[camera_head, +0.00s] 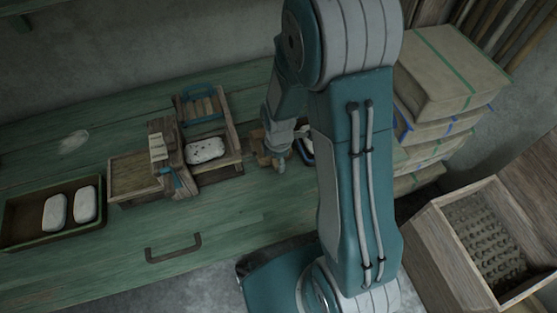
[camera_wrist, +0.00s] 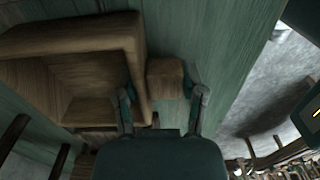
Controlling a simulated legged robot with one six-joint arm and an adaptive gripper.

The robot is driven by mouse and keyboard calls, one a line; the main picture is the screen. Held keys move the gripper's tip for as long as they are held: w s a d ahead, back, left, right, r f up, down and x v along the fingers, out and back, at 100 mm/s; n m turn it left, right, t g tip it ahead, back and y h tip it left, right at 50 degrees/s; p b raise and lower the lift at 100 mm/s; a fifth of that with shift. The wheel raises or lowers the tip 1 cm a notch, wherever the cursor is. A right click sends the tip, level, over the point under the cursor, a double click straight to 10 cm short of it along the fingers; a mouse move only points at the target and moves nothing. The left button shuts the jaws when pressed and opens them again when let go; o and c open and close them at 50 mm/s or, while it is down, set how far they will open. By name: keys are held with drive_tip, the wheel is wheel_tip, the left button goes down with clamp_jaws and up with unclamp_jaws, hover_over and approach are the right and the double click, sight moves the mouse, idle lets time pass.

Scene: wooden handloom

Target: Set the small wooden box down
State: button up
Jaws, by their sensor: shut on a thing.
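The small wooden box (camera_wrist: 165,78) is a plain brown block between the two fingers of my gripper (camera_wrist: 162,103) in the wrist view. My gripper is shut on it, close over the green wooden top (camera_wrist: 214,40). Whether the box touches the top cannot be told. In the head view my gripper (camera_head: 281,160) is at the right part of the green top (camera_head: 225,220), with brown wood of the box (camera_head: 262,150) showing beside it. My arm hides part of this area.
An open wooden case (camera_wrist: 85,40) lies close left of the box in the wrist view. In the head view a speckled white piece (camera_head: 205,150) sits in a wooden holder. A dark tray (camera_head: 25,208) holds two white pieces. Stacked boxes (camera_head: 445,70) and a crate (camera_head: 450,245) stand right.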

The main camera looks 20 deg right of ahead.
drive_tip(key=shift+f, duration=0.2)
drive_tip(key=o, duration=1.1)
drive_tip(key=shift+r, duration=0.1)
wheel_tip(320, 180, up, 12)
drive_tip(key=s+r+m+t, duration=0.2)
drive_tip(key=s+r+m, duration=0.2)
drive_tip(key=r+m, duration=0.1)
drive_tip(key=s+r+m+t, duration=0.2)
drive_tip(key=s+r+m, duration=0.3)
drive_tip(key=r+m, duration=0.1)
drive_tip(key=s+r+m+t, duration=0.1)
drive_tip(key=s+r+m, duration=0.4)
drive_tip(key=r+m, duration=0.1)
drive_tip(key=shift+s+r+m+t, duration=0.1)
drive_tip(key=shift+r+m+t, duration=0.1)
drive_tip(key=shift+m+t, duration=0.25)
